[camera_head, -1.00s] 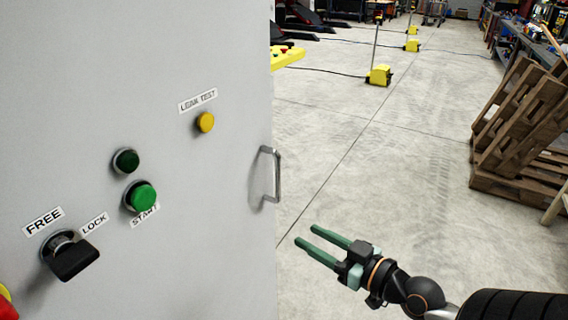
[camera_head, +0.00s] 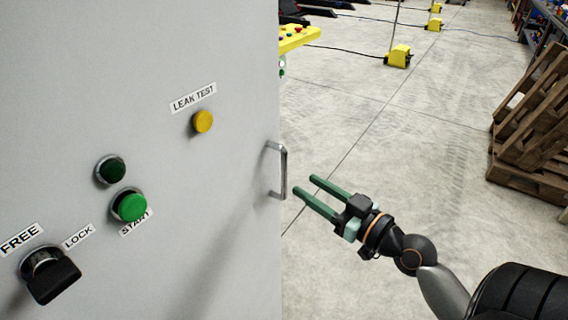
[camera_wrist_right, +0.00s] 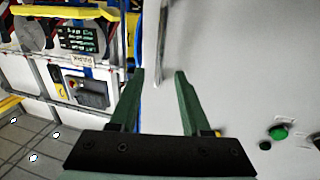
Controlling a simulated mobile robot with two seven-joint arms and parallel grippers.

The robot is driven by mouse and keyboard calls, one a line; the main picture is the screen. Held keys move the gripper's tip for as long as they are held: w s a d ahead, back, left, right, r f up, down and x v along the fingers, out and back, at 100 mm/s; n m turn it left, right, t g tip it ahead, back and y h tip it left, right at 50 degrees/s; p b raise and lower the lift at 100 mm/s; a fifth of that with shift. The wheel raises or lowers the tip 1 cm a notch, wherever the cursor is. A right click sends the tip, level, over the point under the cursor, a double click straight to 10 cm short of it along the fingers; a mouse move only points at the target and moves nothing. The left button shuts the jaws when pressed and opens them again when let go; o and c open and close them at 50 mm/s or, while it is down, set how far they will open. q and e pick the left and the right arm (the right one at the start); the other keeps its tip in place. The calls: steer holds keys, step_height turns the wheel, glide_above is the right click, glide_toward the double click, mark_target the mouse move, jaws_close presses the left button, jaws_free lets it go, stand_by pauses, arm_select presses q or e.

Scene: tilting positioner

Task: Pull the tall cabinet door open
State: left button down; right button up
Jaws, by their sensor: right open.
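The tall grey cabinet door (camera_head: 200,190) fills the left of the head view and looks shut. Its metal bar handle (camera_head: 283,172) stands upright near the door's right edge. My right gripper (camera_head: 305,186) is open and empty, with its two green fingers pointing at the handle from the right, a short way off. In the right wrist view the handle (camera_wrist_right: 161,45) shows beyond and between the open fingertips (camera_wrist_right: 159,73). I cannot tell the exact gap in depth. My left gripper is not in view.
The door carries a yellow button (camera_head: 203,121), a green start button (camera_head: 130,206), a dark green lamp (camera_head: 110,169) and a black free/lock knob (camera_head: 50,276). Wooden pallets (camera_head: 535,130) lean at the right. The concrete floor between is clear, apart from cables and yellow blocks (camera_head: 398,56) farther back.

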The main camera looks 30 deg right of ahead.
mark_target(286, 172)
steer(key=w+p, duration=0.1)
steer(key=w, duration=0.2)
steer(key=w+a+p, duration=0.1)
steer(key=w, duration=0.3)
steer(key=shift+a+r, duration=0.1)
steer(key=shift+a, duration=0.05)
steer(key=shift+w+a, duration=0.15)
steer(key=shift+w, duration=0.4)
jaws_close()
stand_by(0.9)
